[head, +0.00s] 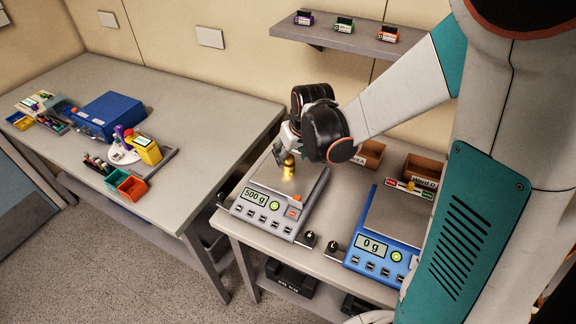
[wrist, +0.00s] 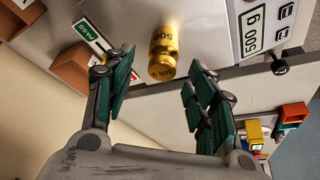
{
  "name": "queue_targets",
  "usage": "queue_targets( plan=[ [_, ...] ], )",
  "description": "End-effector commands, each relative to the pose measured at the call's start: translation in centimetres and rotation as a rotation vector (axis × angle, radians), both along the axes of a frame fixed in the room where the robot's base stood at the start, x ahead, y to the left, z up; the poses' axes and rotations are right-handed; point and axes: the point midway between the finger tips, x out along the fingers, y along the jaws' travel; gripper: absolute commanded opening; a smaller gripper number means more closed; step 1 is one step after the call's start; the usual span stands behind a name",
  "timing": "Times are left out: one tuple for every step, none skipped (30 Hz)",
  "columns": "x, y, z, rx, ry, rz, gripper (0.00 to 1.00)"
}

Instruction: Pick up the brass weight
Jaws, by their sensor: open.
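The brass weight (head: 289,166) stands on the pan of the white scale (head: 262,208), whose display reads 500 g. In the wrist view, the brass weight (wrist: 163,53) shows its "500 g" marking and lies just ahead of the gap between my fingers. My gripper (head: 284,152) is right above and beside the weight in the head view, partly hidden by my wrist. In the wrist view my gripper (wrist: 160,74) is open, with one finger to each side and nothing held. I cannot tell whether a finger touches the weight.
A blue scale (head: 381,248) reading 0 g stands to the right. Brown bins (head: 422,171) stand behind. A wall shelf (head: 340,38) is above, and a cluttered table (head: 190,110) is at left.

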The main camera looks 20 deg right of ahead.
Motion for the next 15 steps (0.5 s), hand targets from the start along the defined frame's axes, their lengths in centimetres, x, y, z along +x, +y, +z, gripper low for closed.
queue_targets(
  plan=[
    [0.3,0.3,-1.1,0.001,0.000,0.001,0.51],
    [0.4,0.4,-1.6,0.001,0.000,0.001,0.51],
    [0.7,0.3,-2.1,0.000,0.000,0.001,0.51],
    [0.8,0.3,-2.4,0.000,0.000,0.001,0.51],
    [0.9,0.3,-2.7,0.000,0.000,0.001,0.51],
    [1.0,0.4,-2.9,0.000,0.000,0.001,0.51],
    [1.1,0.4,-3.0,0.000,0.000,0.001,0.51],
    [1.1,0.4,-3.0,0.000,0.000,0.001,0.51],
    [1.1,0.4,-3.0,0.000,0.000,0.001,0.51],
    [1.1,0.4,-3.0,0.000,0.000,0.001,0.51],
    [1.1,0.4,-3.0,0.000,0.000,0.001,0.51],
    [1.1,0.4,-2.9,0.000,0.000,0.001,0.51],
    [1.1,0.4,-2.9,0.000,0.000,0.001,0.51],
    [1.1,0.4,-2.9,0.000,0.000,0.001,0.44],
    [1.1,0.4,-2.9,0.000,0.000,0.001,0.35]
  ],
)
